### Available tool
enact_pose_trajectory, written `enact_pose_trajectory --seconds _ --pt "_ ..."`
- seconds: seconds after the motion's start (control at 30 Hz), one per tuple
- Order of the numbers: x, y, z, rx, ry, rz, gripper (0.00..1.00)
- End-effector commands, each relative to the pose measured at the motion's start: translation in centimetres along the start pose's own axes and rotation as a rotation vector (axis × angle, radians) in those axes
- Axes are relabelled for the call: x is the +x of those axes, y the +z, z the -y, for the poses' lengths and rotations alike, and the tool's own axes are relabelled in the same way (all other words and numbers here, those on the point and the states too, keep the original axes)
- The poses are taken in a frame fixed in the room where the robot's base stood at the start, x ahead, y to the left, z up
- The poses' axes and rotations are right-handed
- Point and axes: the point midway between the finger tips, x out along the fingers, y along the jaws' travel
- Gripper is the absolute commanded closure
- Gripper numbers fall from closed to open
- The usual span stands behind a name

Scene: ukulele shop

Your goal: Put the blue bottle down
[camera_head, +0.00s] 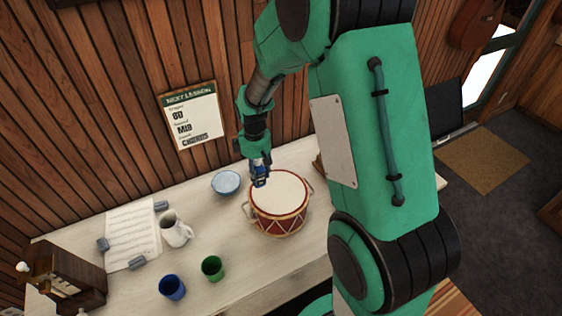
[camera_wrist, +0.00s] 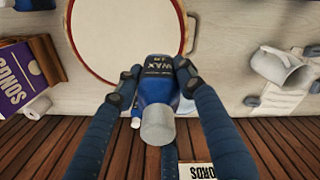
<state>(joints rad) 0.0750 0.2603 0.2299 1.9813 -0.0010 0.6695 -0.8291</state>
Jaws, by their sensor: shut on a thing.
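The blue bottle (camera_wrist: 157,88) has a grey cap (camera_wrist: 158,126) and lettering that reads WAX. My gripper (camera_wrist: 158,74) is shut on it, with one finger on each side. In the head view the gripper (camera_head: 259,163) and the bottle (camera_head: 261,180) are at the far left edge of the red drum (camera_head: 278,194). In the wrist view the bottle overlaps the near rim of the drum (camera_wrist: 120,28). I cannot tell whether the bottle's base touches anything.
A pale blue bowl (camera_head: 226,183) stands left of the drum. A white pitcher (camera_head: 176,229), sheet music (camera_head: 132,233), a blue cup (camera_head: 172,288) and a green cup (camera_head: 212,268) are further left on the table (camera_head: 245,275). Purple books (camera_wrist: 16,82) lie beside the drum. A wooden wall is behind.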

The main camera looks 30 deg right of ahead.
Motion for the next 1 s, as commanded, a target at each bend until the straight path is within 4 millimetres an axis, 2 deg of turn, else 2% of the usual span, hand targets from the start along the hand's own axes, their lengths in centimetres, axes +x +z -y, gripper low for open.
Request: enact_pose_trajectory --seconds 0.1,0.5,1.0 --pt "0.1 -0.9 -2.9 0.000 0.001 0.000 1.00" --pt "0.9 -2.8 -12.1 -0.011 0.001 0.000 1.00" --pt "3.0 -3.2 -23.3 -0.025 0.002 0.000 1.00"
